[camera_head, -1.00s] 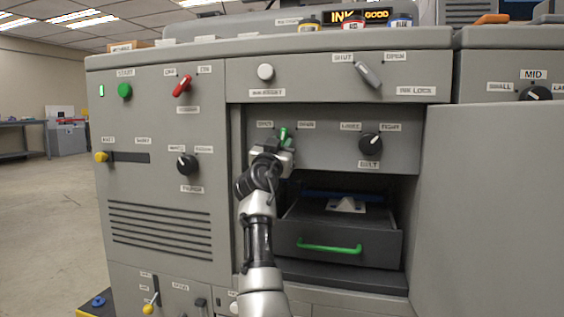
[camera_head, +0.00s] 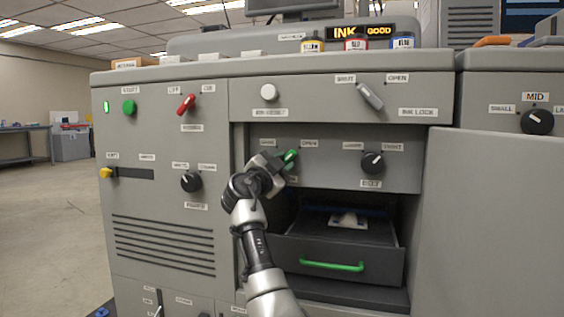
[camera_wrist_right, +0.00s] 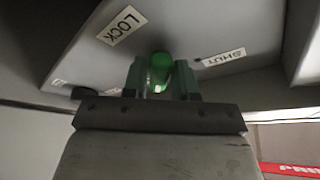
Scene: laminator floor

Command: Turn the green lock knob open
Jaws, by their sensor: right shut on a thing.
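The green lock knob (camera_head: 290,157) is on the recessed panel above the open drawer. In the head view it is tilted, its upper end leaning right toward the OPEN label (camera_head: 309,143). My right gripper (camera_head: 281,160) is at the knob and shut on it. In the right wrist view the green knob (camera_wrist_right: 161,70) sits between the two fingers of the gripper (camera_wrist_right: 160,84), with the LOCK label (camera_wrist_right: 122,25) and SHUT label (camera_wrist_right: 223,57) near it. The gripper hides part of the knob in the head view. My left gripper is not in view.
A black BELT knob (camera_head: 372,162) is to the right on the same panel. Below is an open drawer with a green handle (camera_head: 331,265). A grey ink lock lever (camera_head: 369,96) is above. A large grey panel (camera_head: 495,220) stands at the right.

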